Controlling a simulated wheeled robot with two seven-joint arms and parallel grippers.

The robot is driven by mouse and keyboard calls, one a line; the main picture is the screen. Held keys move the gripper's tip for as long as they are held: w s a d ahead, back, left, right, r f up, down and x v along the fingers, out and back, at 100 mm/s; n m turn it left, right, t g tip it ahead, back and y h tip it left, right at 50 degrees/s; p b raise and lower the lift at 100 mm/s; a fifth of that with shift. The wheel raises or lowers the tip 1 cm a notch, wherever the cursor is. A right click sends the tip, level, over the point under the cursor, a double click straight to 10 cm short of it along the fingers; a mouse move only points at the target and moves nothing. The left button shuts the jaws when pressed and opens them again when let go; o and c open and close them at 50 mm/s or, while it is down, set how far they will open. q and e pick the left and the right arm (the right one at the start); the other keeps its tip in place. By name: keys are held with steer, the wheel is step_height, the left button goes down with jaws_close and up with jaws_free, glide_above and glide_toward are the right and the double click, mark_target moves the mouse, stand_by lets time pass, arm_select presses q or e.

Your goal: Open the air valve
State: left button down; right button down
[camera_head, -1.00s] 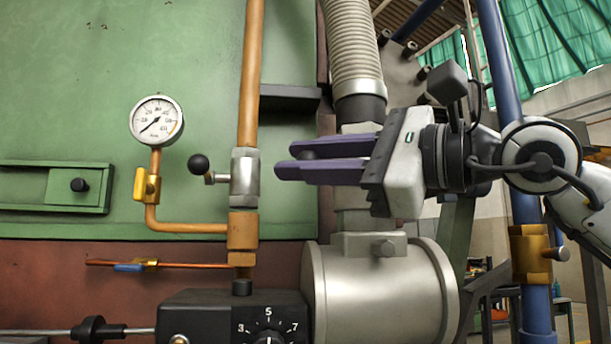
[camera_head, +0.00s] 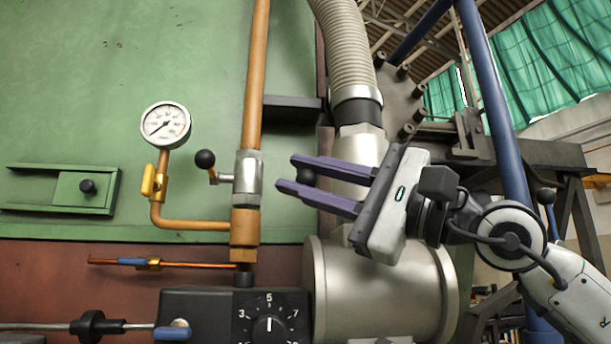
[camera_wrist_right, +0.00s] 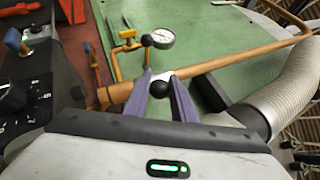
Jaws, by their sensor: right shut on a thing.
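My right gripper (camera_head: 298,175) reaches in from the right, its two purple fingers tilted up to the left. The knob also shows between the fingers in the right wrist view (camera_wrist_right: 159,89). The rest of its lever is hidden, so I cannot see how it joins the pipe. My left gripper is not in view.
Left of my fingers, another black-knobbed lever (camera_head: 205,159) sits on the copper pipe's silver valve. A pressure gauge (camera_head: 166,125) and yellow-handled valve (camera_head: 153,183) are farther left. Below are a black dial box (camera_head: 205,305) and a silver cylinder (camera_head: 380,290).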

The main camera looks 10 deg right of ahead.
steer(key=shift+w+f, duration=0.35)
steer(key=c, duration=1.6)
jaws_free()
steer(key=shift+o, duration=0.4)
steer(key=shift+w, duration=0.15)
steer(key=shift+s+d+r, duration=0.15)
steer(key=shift+s, duration=0.1)
steer(key=b+v, duration=0.2)
steer(key=v, duration=0.8)
steer(key=shift+c, duration=0.3)
